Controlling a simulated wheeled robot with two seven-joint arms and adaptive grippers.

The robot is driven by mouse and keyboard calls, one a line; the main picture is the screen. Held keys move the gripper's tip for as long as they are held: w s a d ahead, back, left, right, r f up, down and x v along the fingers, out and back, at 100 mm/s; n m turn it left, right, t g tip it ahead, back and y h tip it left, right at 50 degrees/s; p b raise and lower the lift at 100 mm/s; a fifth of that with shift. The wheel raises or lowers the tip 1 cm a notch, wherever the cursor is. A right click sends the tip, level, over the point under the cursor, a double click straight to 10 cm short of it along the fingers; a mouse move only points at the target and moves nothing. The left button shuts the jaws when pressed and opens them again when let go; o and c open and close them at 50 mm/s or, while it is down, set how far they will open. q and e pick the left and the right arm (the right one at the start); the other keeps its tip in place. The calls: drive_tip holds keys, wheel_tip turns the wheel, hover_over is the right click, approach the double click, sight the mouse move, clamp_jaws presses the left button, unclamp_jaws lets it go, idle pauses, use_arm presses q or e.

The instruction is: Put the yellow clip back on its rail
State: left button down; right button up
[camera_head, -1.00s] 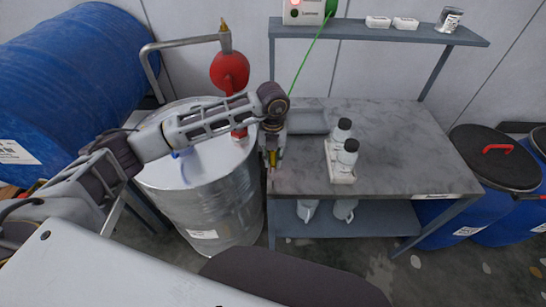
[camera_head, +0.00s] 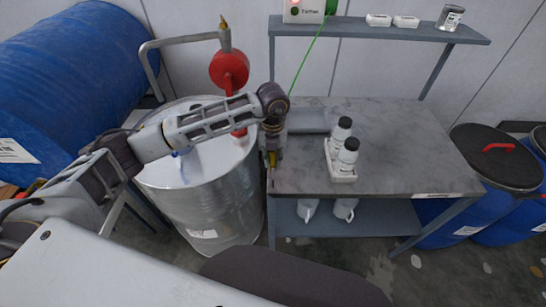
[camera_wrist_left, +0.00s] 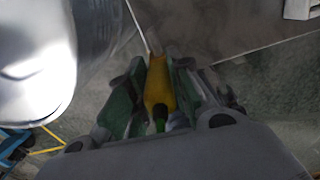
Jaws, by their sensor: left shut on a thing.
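My left gripper (camera_head: 271,158) is shut on the yellow clip (camera_head: 272,159), over the front left corner of the grey bench. In the left wrist view the yellow clip (camera_wrist_left: 159,85) sits between the two green-padded fingers (camera_wrist_left: 150,95), with a green part at its near end. A thin pale strip (camera_wrist_left: 152,42) runs along the bench edge up to the clip's far end. It may be the rail; I cannot tell whether the clip touches it. My right gripper does not show.
A metal drum (camera_head: 215,205) with a red pump (camera_head: 229,70) stands left of the bench (camera_head: 400,150). A white tray (camera_head: 341,176) with bottles stands on the bench. A green line (camera_head: 308,55) runs down from a device (camera_head: 302,10) on the shelf (camera_head: 380,31).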

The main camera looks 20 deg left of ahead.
use_arm(q)
drive_tip(key=shift+f+b, duration=1.1)
drive_tip(key=shift+f, duration=0.35)
idle(0.5)
drive_tip(key=c, duration=1.2)
unclamp_jaws()
drive_tip(key=shift+r, duration=5.95)
